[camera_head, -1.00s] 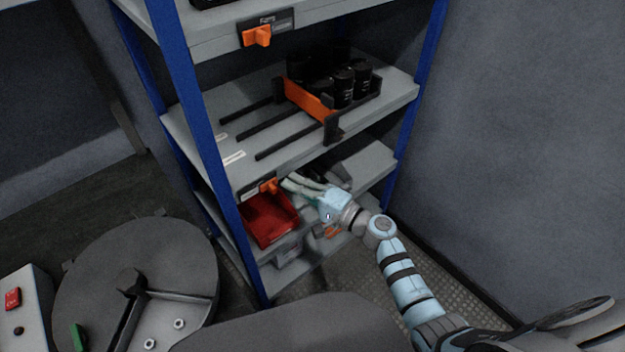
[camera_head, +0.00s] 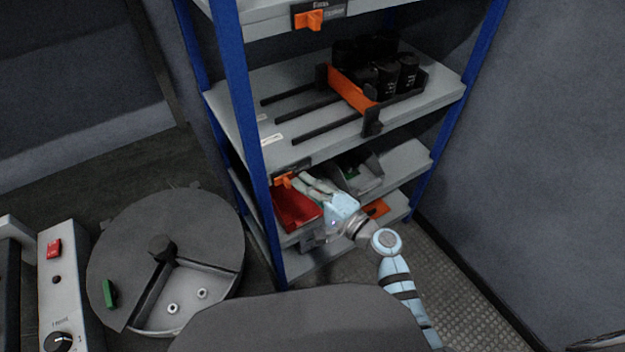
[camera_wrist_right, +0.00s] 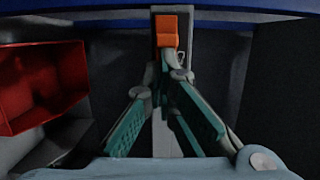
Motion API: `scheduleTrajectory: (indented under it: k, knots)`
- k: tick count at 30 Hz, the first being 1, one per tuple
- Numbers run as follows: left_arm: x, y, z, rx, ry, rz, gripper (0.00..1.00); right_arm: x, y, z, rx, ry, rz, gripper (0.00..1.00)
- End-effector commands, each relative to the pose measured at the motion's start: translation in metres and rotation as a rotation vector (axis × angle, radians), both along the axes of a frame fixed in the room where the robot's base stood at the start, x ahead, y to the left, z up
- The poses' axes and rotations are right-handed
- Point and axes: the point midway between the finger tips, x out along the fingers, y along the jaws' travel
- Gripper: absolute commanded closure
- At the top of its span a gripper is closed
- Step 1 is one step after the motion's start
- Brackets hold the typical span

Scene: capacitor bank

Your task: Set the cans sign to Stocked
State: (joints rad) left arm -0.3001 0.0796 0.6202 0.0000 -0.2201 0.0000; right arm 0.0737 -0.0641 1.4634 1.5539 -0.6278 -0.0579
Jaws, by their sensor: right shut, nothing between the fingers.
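The sign on the front edge of the middle shelf, below the cans, is a dark plate (camera_head: 298,166) with an orange slider tab (camera_head: 284,180) near its left end. Its lettering is too small to read. Black cans (camera_head: 397,76) stand on that shelf behind an orange bar. My right gripper (camera_head: 303,182) is shut and empty, its fingertips just right of the tab. In the right wrist view the shut fingertips (camera_wrist_right: 175,68) meet just below the orange tab (camera_wrist_right: 166,30); I cannot tell whether they touch it. My left gripper is not in view.
A red bin (camera_head: 293,207) stands on the shelf below, close to my right gripper. A grey bin (camera_head: 357,172) is to its right. Another sign with an orange tab (camera_head: 312,20) is on the upper shelf edge. A round dark machine (camera_head: 165,255) stands at left.

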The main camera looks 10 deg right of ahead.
Motion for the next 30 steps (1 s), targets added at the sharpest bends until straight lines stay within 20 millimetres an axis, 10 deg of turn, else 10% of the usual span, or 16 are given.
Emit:
scheduleTrajectory:
  k: [15,30]
  knots:
    - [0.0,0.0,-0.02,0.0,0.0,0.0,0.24,0.012,-0.034,-0.005,-0.004,-0.001,0.01,1.0]
    - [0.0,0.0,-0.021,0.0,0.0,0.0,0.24,-0.065,-0.09,-0.002,0.0,0.001,0.014,1.0]
